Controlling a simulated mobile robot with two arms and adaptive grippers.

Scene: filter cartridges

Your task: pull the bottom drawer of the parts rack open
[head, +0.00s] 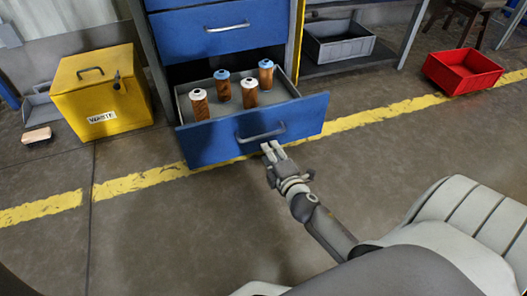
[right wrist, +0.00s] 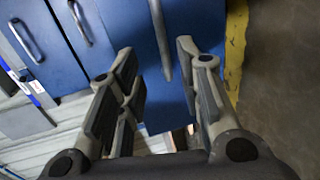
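The bottom drawer (head: 228,140) of the blue parts rack (head: 222,31) stands pulled out, with several filter cartridges upright inside. Its front carries a grey bar handle (head: 262,134), which also shows in the right wrist view (right wrist: 160,38). My right gripper (head: 270,148) is just in front of the drawer, at the lower right of the handle. In the right wrist view its fingers are spread, with the handle showing in the gap between them; I see no grip on it. My left gripper is not in view.
A yellow waste bin (head: 98,92) stands left of the rack. A grey crate (head: 338,42) sits on the low shelf at right. A red crate (head: 462,71) lies on the floor at far right. The floor (head: 170,225) before the drawer is clear, crossed by a yellow stripe.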

